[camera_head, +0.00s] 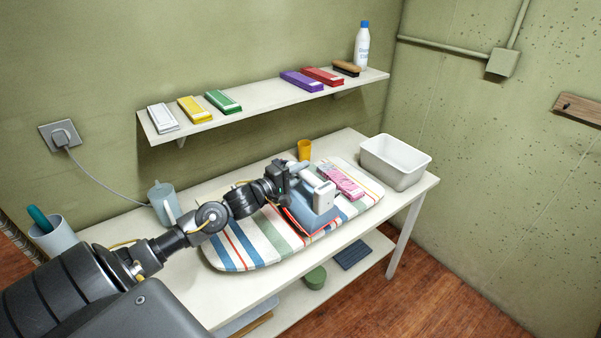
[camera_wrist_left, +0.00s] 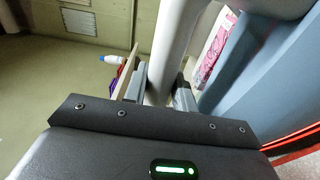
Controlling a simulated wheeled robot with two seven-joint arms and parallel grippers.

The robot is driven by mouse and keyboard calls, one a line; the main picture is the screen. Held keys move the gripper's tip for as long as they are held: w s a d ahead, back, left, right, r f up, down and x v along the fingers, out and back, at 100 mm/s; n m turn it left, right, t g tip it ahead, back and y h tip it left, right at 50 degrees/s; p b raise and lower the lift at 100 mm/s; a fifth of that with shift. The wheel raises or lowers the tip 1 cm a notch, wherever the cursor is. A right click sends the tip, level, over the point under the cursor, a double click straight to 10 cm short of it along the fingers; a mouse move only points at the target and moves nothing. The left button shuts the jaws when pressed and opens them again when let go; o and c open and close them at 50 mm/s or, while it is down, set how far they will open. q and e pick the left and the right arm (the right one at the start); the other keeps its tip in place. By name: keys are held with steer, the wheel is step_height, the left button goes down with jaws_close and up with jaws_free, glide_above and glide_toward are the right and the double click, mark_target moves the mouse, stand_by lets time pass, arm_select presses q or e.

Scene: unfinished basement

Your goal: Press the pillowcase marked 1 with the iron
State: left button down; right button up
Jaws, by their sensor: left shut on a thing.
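The iron (camera_head: 324,197), with a pale body and white handle, is at the right half of the striped ironing board (camera_head: 240,240). My left gripper (camera_head: 297,172) is shut on the handle, which also shows between its fingers in the left wrist view (camera_wrist_left: 170,60). A blue area (camera_head: 304,222) with a red edge lies around and below the iron; I cannot tell where the iron meets it. A pink patterned folded cloth (camera_head: 343,182) lies just right of the iron and shows in the left wrist view (camera_wrist_left: 212,50). No number is legible. My right gripper is out of view.
A white bin (camera_head: 405,178) stands at the table's right end. An orange cup (camera_head: 304,150) is behind the board and a grey-blue jug (camera_head: 161,202) to its left. A wall shelf (camera_head: 255,103) with several coloured boxes hangs above. A cord runs from the wall socket (camera_head: 61,134).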

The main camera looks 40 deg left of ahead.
arm_select(q)
steer(key=shift+s+d+p, duration=0.25)
steer(key=shift+d+p, duration=0.5)
steer(key=shift+d, duration=0.3)
steer(key=shift+w+a+r, duration=0.1)
steer(key=shift+a, duration=0.25)
steer(key=shift+w+a+p, duration=0.1)
steer(key=shift+a+p, duration=0.25)
steer(key=shift+a, duration=0.15)
steer(key=shift+w+a+p, duration=0.25)
steer(key=shift+a+p, duration=0.15)
steer(key=shift+a, duration=0.55)
stand_by(0.5)
steer(key=shift+s+d+p, duration=0.1)
steer(key=shift+d+p, duration=0.1)
steer(key=shift+p, duration=0.1)
steer(key=shift+d, duration=0.1)
steer(key=shift+s+d+p, duration=0.1)
steer(key=shift+d+p, duration=0.3)
steer(key=shift+d, duration=0.05)
stand_by(0.8)
